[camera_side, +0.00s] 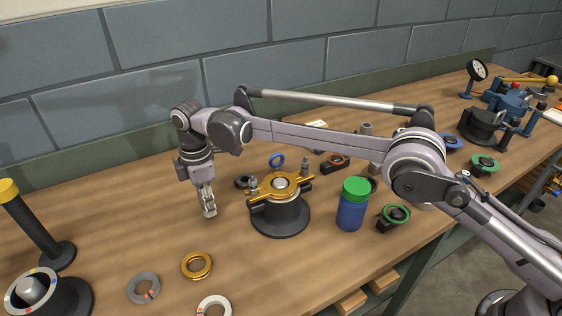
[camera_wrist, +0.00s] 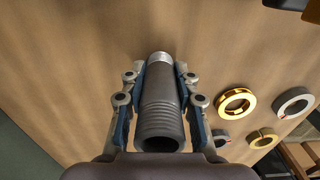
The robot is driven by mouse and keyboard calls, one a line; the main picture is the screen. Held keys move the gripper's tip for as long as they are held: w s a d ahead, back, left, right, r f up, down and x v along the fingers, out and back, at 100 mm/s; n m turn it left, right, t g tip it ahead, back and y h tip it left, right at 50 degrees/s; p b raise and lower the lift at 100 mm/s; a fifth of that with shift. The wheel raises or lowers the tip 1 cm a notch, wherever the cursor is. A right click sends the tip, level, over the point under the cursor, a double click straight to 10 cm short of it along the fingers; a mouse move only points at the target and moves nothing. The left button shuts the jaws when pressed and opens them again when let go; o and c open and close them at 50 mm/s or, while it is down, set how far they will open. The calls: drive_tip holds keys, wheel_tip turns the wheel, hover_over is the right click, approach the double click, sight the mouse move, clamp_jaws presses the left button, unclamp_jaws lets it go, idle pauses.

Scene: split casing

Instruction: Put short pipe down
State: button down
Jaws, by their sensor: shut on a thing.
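A short grey pipe (camera_wrist: 161,110) with ribbed ends sits between the fingers of my gripper (camera_wrist: 160,85) in the wrist view. The fingers are shut on its sides, and its far end points at the bench. In the side view my gripper (camera_side: 209,205) points down, low over the wooden bench (camera_side: 120,215), left of the dark casing. The pipe is hard to make out there. I cannot tell whether its lower end touches the bench.
The dark casing with a gold clamp (camera_side: 280,213) stands just right of my gripper. A gold ring (camera_side: 197,261), grey ring (camera_side: 143,288) and white ring (camera_side: 215,303) lie in front. A blue jar (camera_side: 351,212) stands further right. Bench left of my gripper is clear.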

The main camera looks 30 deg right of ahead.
drive_tip(key=shift+f, duration=0.3)
drive_tip(key=c, duration=0.9)
unclamp_jaws()
drive_tip(key=shift+c, duration=0.2)
drive_tip(key=d+r+m+t, duration=0.1)
drive_tip(key=d+r+m, duration=0.1)
drive_tip(key=d+r, duration=0.5)
drive_tip(key=d+r+m+t, duration=0.1)
drive_tip(key=d+r+m, duration=0.25)
drive_tip(key=r, duration=0.55)
drive_tip(key=s+d+r+m+t+y, duration=0.1)
drive_tip(key=s+d+r+m, duration=0.15)
drive_tip(key=d, duration=0.35)
drive_tip(key=s+d+r+m, duration=0.1)
drive_tip(key=s+d+r, duration=0.1)
drive_tip(key=s+d, duration=0.3)
drive_tip(key=s+d+f+m+t, duration=0.2)
drive_tip(key=s+d+f+m, duration=0.2)
drive_tip(key=s+d, duration=0.3)
drive_tip(key=s+d+f+m+t+h, duration=0.1)
drive_tip(key=s+d+f+m+t, duration=0.1)
drive_tip(key=s+d+f+m, duration=0.3)
drive_tip(key=s+d+f, duration=0.1)
drive_tip(key=s+d, duration=0.2)
drive_tip(key=s, duration=0.3)
drive_tip(key=shift+d, duration=0.25)
